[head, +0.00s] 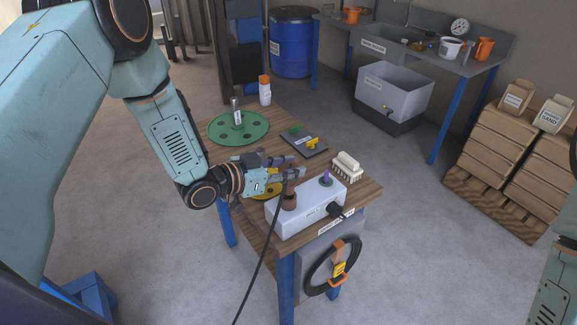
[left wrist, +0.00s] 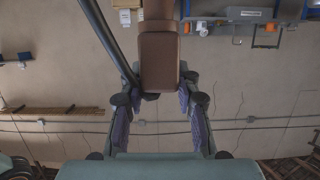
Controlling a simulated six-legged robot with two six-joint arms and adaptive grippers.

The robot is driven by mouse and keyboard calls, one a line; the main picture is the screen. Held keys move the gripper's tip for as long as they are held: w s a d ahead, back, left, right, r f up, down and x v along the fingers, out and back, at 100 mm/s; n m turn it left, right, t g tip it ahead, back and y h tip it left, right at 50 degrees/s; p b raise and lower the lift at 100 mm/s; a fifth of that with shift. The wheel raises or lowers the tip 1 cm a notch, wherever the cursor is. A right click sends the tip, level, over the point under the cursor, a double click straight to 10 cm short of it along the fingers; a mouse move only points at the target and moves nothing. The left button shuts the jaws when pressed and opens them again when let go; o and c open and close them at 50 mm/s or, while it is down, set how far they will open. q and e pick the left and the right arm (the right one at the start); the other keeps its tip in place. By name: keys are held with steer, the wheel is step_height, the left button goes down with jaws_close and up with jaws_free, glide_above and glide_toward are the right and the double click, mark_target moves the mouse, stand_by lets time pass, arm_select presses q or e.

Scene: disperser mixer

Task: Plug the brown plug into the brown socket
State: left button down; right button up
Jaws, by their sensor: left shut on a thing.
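My left gripper (head: 296,171) is shut on the brown plug (left wrist: 160,62), which fills the space between the fingertips in the left wrist view. In the head view a brown part of the plug (head: 291,186) shows just below the fingers. The brown socket (head: 289,202) is a round brown piece on top of the white box (head: 310,210), right under the plug. I cannot tell whether plug and socket touch. A black cable (head: 262,262) hangs down from near there past the table's front edge. My right gripper is out of view.
A purple fitting (head: 326,179) and a black knob (head: 334,210) are on the same box. A coiled cable (head: 332,266) hangs in front.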

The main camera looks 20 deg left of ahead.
arm_select(q)
steer(key=shift+w+a+f, duration=0.1)
steer(key=shift+w+a, duration=0.05)
steer(key=shift+a, duration=0.15)
steer(key=shift+d+f+b, duration=0.2)
steer(key=shift+f+b, duration=0.05)
steer(key=shift+b, duration=0.05)
steer(key=shift+f, duration=0.1)
steer(key=shift+a+f+b, duration=0.15)
steer(key=shift+f+b, duration=0.15)
steer(key=shift+f, duration=0.15)
steer(key=shift+f, duration=0.1)
steer(key=shift+f+b, duration=0.4)
steer(key=shift+b, duration=0.1)
steer(key=shift+f, duration=0.35)
steer(key=shift+f+b, duration=0.4)
steer(key=shift+b, duration=0.15)
